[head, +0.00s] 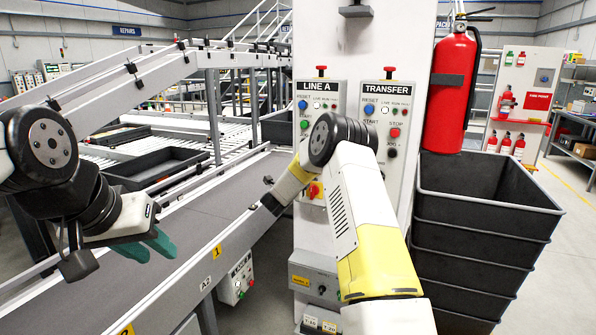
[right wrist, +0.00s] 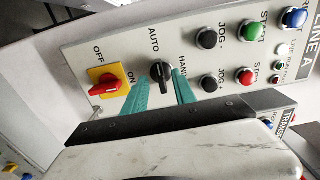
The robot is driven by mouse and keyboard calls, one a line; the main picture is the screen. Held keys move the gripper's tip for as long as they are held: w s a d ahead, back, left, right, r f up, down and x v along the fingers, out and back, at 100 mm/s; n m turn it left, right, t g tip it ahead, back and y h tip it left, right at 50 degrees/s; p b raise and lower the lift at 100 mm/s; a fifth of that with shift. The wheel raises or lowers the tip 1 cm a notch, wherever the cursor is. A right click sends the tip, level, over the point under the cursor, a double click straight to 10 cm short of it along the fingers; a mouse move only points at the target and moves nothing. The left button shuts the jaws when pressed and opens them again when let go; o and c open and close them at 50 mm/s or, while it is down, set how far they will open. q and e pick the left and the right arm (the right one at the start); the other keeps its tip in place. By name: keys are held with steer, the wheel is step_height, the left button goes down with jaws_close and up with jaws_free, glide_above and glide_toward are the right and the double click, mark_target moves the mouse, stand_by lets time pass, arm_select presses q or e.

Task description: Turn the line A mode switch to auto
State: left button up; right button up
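The LINE A panel (head: 320,92) is on a white column; my right arm covers its lower part in the head view. In the right wrist view the panel (right wrist: 215,35) appears turned on its side. The black mode switch (right wrist: 161,72) sits beside the AUTO and HAND labels; its exact pointing is hard to tell. My right gripper (right wrist: 160,78) is open, with one green finger on each side of the switch knob; contact cannot be told. My left gripper (head: 160,250) is open and empty above the conveyor, away from the panel.
A red-and-yellow OFF/ON switch (right wrist: 106,86) is beside the mode switch, with black JOG buttons (right wrist: 207,39) on its other side. The TRANSFER panel (head: 386,98) is to the right.

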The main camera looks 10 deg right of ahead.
steer(key=shift+v, duration=2.25)
steer(key=s+a+r+n+t+y, duration=0.1)
steer(key=s+a+r+n+y, duration=0.1)
steer(key=a+r+n+y, duration=0.3)
steer(key=s+a+r+n+y, duration=0.1)
steer(key=r+n+y, duration=0.15)
steer(key=r, duration=0.45)
steer(key=s+a+r+n+g+y, duration=0.25)
steer(key=s+r+n+y, duration=0.2)
steer(key=s+n, duration=0.4)
steer(key=s+f+n+g, duration=0.2)
steer(key=s+n, duration=0.1)
steer(key=s, duration=0.9)
steer(key=s+d+f+n+g, duration=0.1)
steer(key=s+f+n+g, duration=0.1)
steer(key=s, duration=1.1)
steer(key=s+d+f+n+g, duration=0.1)
steer(key=s+f+n+g, duration=0.1)
steer(key=s, duration=1)
steer(key=shift+s+n+g, duration=0.35)
steer(key=shift+n+g, duration=0.3)
steer(key=shift+n, duration=0.45)
steer(key=shift+d, duration=0.1)
